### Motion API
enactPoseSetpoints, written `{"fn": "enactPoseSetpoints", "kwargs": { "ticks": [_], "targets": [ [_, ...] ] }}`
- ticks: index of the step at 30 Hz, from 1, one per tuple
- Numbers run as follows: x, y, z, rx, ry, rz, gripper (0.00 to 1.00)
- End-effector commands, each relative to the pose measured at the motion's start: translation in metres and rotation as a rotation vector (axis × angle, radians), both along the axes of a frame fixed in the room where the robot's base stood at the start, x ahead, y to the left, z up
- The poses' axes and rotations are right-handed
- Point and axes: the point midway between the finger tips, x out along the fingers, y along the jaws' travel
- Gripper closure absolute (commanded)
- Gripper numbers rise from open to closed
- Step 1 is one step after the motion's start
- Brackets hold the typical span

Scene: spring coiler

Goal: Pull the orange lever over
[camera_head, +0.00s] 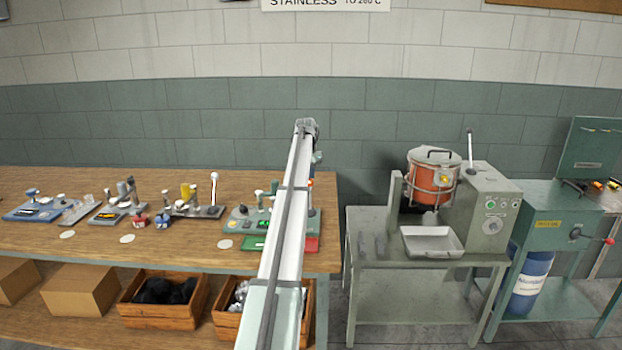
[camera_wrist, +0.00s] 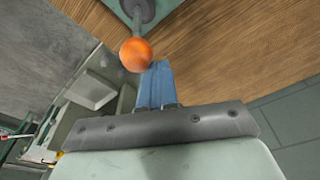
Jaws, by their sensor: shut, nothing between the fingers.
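The orange lever shows in the wrist view as a round orange knob (camera_wrist: 135,54) on a grey rod that runs up to a green-grey plate at the top edge. My gripper (camera_wrist: 160,64) has its blue fingers together with nothing between them. Its tips are just right of the knob and very near it; I cannot tell whether they touch. A small orange-red spot (camera_head: 311,183) beside the arm may be the knob.
The wooden bench (camera_head: 90,184) holds several small lever devices to the left, including a white-knobbed lever (camera_head: 214,190). A grey stand with an orange pot (camera_head: 433,172) and a tray (camera_head: 432,241) is to the right, past a gap. Crates (camera_head: 160,311) sit below.

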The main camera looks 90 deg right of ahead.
Motion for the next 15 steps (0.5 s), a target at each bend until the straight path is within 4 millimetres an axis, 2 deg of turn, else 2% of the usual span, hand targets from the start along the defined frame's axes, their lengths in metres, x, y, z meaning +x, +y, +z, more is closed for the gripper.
{"fn": "enactPoseSetpoints", "kwargs": {
  "ticks": [8,15],
  "targets": [
    [0.0,0.0,0.0,0.0,0.0,0.0,1.0],
    [0.0,0.01,0.001,0.0,0.0,0.0,1.0]
  ]
}}
